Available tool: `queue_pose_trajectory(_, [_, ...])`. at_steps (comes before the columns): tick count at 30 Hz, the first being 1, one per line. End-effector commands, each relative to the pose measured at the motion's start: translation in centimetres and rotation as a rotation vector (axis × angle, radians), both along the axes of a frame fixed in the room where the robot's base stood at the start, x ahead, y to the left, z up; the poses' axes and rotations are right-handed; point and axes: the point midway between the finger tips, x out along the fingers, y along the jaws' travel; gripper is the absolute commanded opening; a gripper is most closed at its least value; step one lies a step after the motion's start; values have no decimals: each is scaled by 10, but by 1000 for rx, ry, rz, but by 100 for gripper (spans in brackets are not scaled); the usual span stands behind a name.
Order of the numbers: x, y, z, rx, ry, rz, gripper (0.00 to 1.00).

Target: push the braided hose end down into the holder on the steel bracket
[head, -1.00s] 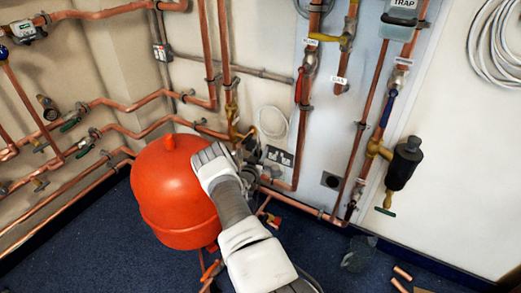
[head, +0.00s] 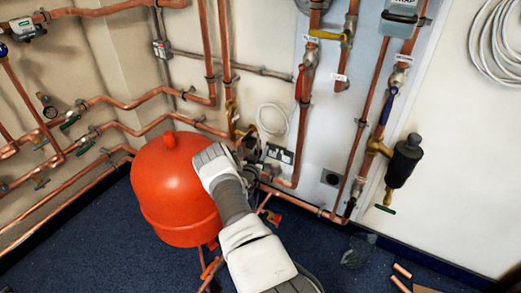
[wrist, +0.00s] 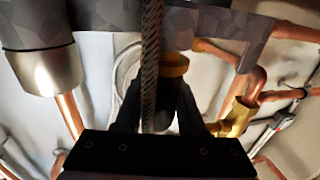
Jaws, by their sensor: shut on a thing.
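My gripper (wrist: 163,88) shows in the wrist view with its two black fingers close together, shut on the braided hose end. The braided hose (wrist: 151,50) runs down the middle of the picture between the fingers. A dark cylinder with a brass collar (wrist: 174,65) shows between and just beyond the fingers; I cannot tell whether it belongs to the hose. The grey mottled steel bracket (wrist: 240,25) spans the top, behind the hose. The holder is not clearly visible, and I cannot tell whether the hose end is in it. In the head view my arm hides the fingers and hose.
A large orange-red tank (head: 172,200) stands directly left of my arm. Copper pipes, a brass elbow (wrist: 238,118) and a metal-ended pipe (wrist: 45,70) are close around the gripper. A black cylindrical fitting (head: 403,163) is on the wall at right. Loose copper pieces lie on the blue floor.

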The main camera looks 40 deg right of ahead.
Motion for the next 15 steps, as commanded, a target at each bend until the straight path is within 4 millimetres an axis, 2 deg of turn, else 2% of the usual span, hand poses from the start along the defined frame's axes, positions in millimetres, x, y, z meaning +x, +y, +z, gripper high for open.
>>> queue_pose_trajectory(15, [0,0,-8,0,-1,0,0])
